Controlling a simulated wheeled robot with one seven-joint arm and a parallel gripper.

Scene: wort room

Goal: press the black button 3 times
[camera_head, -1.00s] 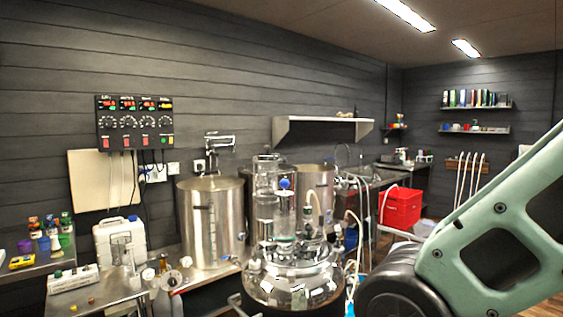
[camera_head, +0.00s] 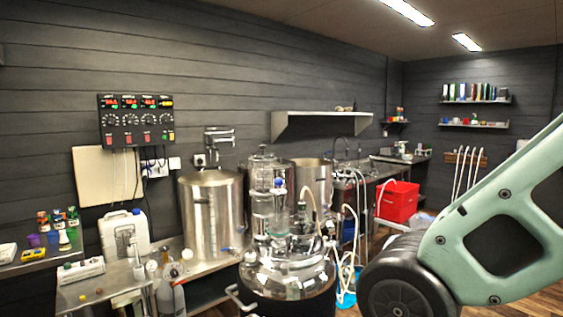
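A black control panel (camera_head: 136,122) hangs on the wall at the left of the head view. It has red digital displays, several dials and a row of small coloured switches along its bottom edge. I cannot make out which of its small parts is a black button. A white device (camera_head: 79,269) with small controls on top lies on the bench at the lower left; its buttons are too small to tell apart. My arm fills the right side of the picture, but my gripper is out of view.
A glass and steel vessel (camera_head: 289,268) stands in front, close to my arm. Behind it are steel kettles (camera_head: 211,216) and a steel bench (camera_head: 188,272). A white canister (camera_head: 124,234) stands left, and a red crate (camera_head: 398,202) right. Wooden floor shows at the lower right.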

